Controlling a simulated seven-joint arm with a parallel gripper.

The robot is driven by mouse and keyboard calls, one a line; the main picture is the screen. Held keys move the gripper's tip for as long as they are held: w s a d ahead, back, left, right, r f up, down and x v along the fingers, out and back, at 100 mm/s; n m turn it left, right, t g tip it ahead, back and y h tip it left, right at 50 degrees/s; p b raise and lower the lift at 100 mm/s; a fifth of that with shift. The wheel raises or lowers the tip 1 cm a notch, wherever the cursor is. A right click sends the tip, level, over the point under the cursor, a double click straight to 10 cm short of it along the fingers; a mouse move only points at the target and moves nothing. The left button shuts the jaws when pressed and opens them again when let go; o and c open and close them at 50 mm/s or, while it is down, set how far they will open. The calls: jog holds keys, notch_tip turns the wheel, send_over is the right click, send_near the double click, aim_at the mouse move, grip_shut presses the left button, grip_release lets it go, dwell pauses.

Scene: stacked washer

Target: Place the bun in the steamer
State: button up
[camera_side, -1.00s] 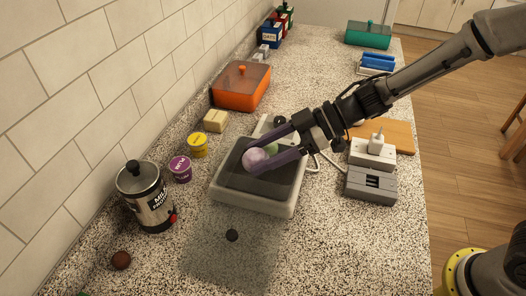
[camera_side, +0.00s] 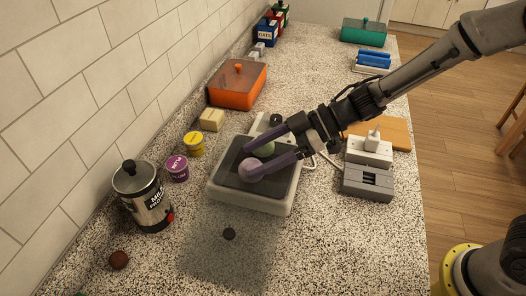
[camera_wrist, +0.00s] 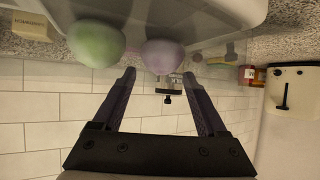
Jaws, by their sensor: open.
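A pale purple bun (camera_side: 251,170) sits in the shallow grey steamer (camera_side: 221,193), near its middle. A pale green bun (camera_side: 265,149) sits just behind it, partly covered by a finger. My gripper (camera_side: 251,157) is open over the steamer, its two purple-grey fingers spread on either side of the buns' area. In the wrist view, the purple bun (camera_wrist: 163,55) shows just beyond and between my open fingertips (camera_wrist: 158,74). The green bun (camera_wrist: 96,42) is to its left there. I cannot tell whether a finger touches a bun.
A see-through lid with a dark knob (camera_side: 229,234) lies in front of the steamer. A milk canister (camera_side: 146,198), a plum tub (camera_side: 177,168) and a yellow tub (camera_side: 194,143) stand left. An orange box (camera_side: 238,86) is behind; a grey block (camera_side: 368,183) is right.

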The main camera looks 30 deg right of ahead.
jog(key=shift+r, duration=0.25)
jog(key=r+v, duration=0.1)
jog(key=v, duration=1.1)
jog(key=w+d+r+m+t+h, duration=0.55)
jog(key=d+r+t, duration=0.25)
jog(key=d, duration=0.3)
jog(key=s+d+m+h, duration=0.4)
jog(key=d+h, duration=0.2)
jog(key=d, duration=0.1)
jog(key=s+d+f+m+g+h, duration=0.25)
jog(key=s+d+m, duration=0.2)
jog(key=s, duration=0.75)
jog(key=s+a+f+g+y, duration=0.1)
jog(key=s+f+g, duration=0.1)
jog(key=s, duration=0.3)
jog(key=s+a+f+g+y, duration=0.1)
jog(key=s+a+f+g, duration=0.1)
jog(key=s, duration=0.3)
jog(key=shift+a+f, duration=0.35)
jog(key=shift+f, duration=0.35)
